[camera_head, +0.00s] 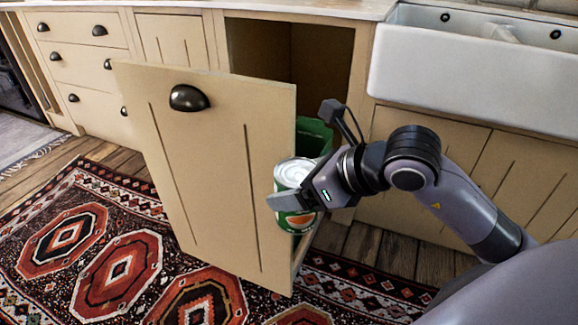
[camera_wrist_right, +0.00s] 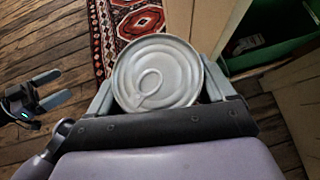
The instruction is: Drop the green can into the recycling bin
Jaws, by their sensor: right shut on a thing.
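My right gripper (camera_head: 290,196) is shut on the green can (camera_head: 291,222), with its fingers on either side. The can is upright, with a silver lid and an orange picture on its label. The wrist view shows the can's lid (camera_wrist_right: 158,75) from above. The green recycling bin (camera_head: 315,136) stands behind the pulled-out cabinet front (camera_head: 215,150), which hides most of it. In the wrist view the bin (camera_wrist_right: 268,56) is right of the can, apart from it. My left gripper (camera_wrist_right: 50,88) shows only in the wrist view, at the left, open and empty.
The cream cabinet front's right edge is close to the can. A white sink (camera_head: 470,70) is at the upper right, above closed cabinets. A patterned rug (camera_head: 80,235) covers much of the wooden floor. Drawers (camera_head: 80,65) line the back left.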

